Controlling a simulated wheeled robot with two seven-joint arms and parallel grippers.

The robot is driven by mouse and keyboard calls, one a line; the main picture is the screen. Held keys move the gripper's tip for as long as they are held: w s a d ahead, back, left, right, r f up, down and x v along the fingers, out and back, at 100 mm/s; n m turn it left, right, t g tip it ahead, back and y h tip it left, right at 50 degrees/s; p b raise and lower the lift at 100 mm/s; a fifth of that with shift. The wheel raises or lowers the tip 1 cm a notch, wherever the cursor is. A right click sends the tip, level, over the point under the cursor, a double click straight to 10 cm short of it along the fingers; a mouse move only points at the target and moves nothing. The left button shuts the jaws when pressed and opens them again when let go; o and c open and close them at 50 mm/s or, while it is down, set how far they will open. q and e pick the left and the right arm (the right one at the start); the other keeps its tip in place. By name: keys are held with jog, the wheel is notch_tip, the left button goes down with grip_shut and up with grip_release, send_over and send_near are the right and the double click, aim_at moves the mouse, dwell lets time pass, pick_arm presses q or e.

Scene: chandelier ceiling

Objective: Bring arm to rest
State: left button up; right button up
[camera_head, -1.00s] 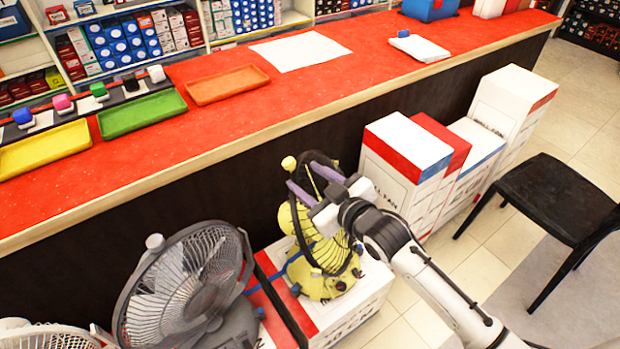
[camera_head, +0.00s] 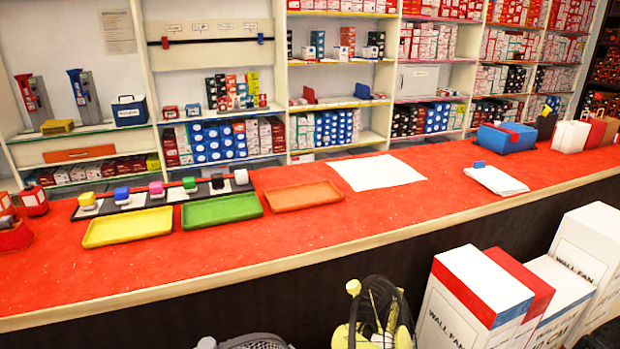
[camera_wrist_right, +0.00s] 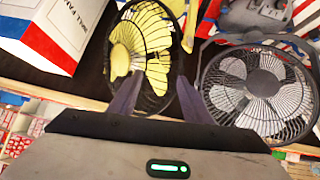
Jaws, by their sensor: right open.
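My right gripper (camera_wrist_right: 159,78) shows in the right wrist view with its two purple fingers spread and nothing held between them. A yellow fan with a dark wire cage (camera_wrist_right: 146,45) is seen beyond the fingertips; the gap between them is hard to judge. In the head view only the top of the yellow fan (camera_head: 372,318) shows at the bottom edge, in front of the counter. My right arm is not visible in the head view. My left arm and gripper are in neither current view.
A red-topped counter (camera_head: 300,235) runs across the head view, with yellow (camera_head: 128,227), green (camera_head: 222,211) and orange (camera_head: 303,196) trays. Wall fan boxes (camera_head: 470,300) stand right of the yellow fan. A grey-white fan (camera_wrist_right: 258,92) is beside it in the wrist view.

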jog(key=s+d+f+m+g+h, duration=0.1)
jog(key=s+d+g, duration=0.2)
jog(key=s, duration=0.6)
jog(key=s+d+f+m+g+h, duration=0.1)
jog(key=s+d+g, duration=0.15)
jog(key=s, duration=0.65)
jog(key=w+a+f+t+y, duration=0.1)
jog(key=w+a+f+t, duration=0.1)
jog(key=f, duration=0.4)
jog(key=w+a+f+t+y, duration=0.1)
jog(key=a+f+t, duration=0.2)
jog(key=f, duration=0.2)
jog(key=shift+w+a+f, duration=0.3)
jog(key=shift+w+f, duration=0.05)
